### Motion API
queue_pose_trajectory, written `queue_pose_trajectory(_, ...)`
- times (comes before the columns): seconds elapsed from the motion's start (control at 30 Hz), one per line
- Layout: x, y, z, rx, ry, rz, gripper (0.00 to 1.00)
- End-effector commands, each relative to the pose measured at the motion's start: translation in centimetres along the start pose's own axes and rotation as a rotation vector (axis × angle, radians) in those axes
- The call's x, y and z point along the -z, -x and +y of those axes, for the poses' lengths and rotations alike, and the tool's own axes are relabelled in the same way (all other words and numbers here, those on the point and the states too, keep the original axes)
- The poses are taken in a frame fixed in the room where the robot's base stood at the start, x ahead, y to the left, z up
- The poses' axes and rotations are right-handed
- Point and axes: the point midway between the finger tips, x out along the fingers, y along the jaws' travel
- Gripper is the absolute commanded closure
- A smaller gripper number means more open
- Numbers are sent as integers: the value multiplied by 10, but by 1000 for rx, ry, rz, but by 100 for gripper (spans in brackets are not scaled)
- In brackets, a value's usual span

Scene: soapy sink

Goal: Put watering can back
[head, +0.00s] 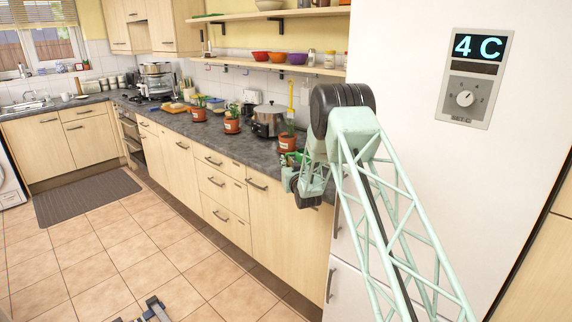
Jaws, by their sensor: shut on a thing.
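My gripper (291,170) is at the counter's front edge, near the tall white fridge, and is small and partly hidden by my own arm. It is shut on a small green thing (287,158), which seems to be the watering can. Its spout and handle cannot be made out. Behind it, a terracotta pot (287,142) with a yellow stick stands on the counter. I cannot tell whether the green thing touches the counter.
The dark counter (215,138) holds a steel slow cooker (268,121), a potted plant (232,123) and another plant (199,110). Bowls stand on the shelf (300,68) above. The white fridge (410,110) is close on the right. The tiled floor (130,245) is mostly clear.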

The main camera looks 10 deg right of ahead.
Motion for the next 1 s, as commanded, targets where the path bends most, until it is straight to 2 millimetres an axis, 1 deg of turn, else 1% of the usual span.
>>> queue_pose_trajectory(0.03,-5,0,0,0,0,1,100)
queue_pose_trajectory(0.13,-10,0,0,0,0,1,100)
queue_pose_trajectory(0.63,-13,0,0,0,0,1,100)
queue_pose_trajectory(0.67,-14,0,0,0,0,0,92)
queue_pose_trajectory(0.8,-13,0,0,0,0,0,80)
queue_pose_trajectory(1.0,-13,0,0,0,0,0,80)
